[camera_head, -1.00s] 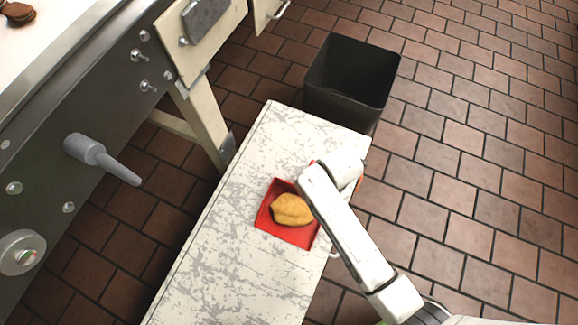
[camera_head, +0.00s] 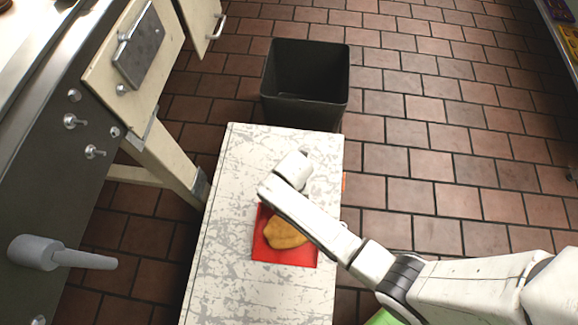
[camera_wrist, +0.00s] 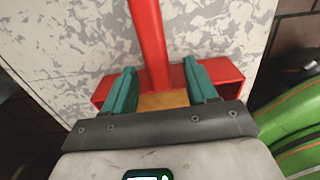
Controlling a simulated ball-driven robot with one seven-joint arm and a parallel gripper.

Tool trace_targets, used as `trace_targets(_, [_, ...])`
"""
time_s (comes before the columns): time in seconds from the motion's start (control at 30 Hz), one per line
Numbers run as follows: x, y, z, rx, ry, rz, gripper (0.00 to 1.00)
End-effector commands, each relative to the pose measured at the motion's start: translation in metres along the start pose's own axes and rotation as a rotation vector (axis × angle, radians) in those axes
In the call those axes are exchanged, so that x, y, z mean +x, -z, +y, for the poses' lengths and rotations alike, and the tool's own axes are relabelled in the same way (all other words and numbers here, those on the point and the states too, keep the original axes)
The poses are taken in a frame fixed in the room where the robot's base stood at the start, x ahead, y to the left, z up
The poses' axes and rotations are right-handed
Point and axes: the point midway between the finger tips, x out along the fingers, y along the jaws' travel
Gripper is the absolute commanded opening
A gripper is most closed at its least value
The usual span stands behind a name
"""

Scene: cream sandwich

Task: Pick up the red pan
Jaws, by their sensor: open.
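The red pan (camera_head: 302,255) is a square, shallow pan on the white, worn table, with a tan-yellow lump (camera_head: 283,234) in it. My arm crosses over the pan in the head view and hides part of it; my fingers cannot be made out there. In the wrist view the red pan (camera_wrist: 225,72) lies beyond my fingers, and its long red handle (camera_wrist: 148,40) runs up the picture. My gripper (camera_wrist: 159,80) is open, its two green fingers on either side of the handle's line with gaps. Whether they touch the pan is unclear.
The white table (camera_head: 225,285) has bare room left of and below the pan. A black bin (camera_head: 305,88) stands behind it on the tiled floor. A steel machine (camera_head: 60,165) with a projecting grey handle (camera_head: 60,254) stands at left.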

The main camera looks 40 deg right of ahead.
Motion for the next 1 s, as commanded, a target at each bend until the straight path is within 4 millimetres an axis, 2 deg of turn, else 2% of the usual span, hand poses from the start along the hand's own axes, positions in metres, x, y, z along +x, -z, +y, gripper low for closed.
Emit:
trace_targets(0.03, [0.013, -0.001, 0.001, 0.001, 0.001, 0.001, 0.57])
trace_targets(0.2, [0.035, -0.001, 0.002, 0.002, 0.0, 0.0, 0.57])
trace_targets(0.57, [0.04, -0.001, 0.002, 0.001, 0.0, 0.0, 0.56])
trace_targets(1.0, [0.04, -0.001, 0.002, 0.001, 0.0, 0.0, 0.14])
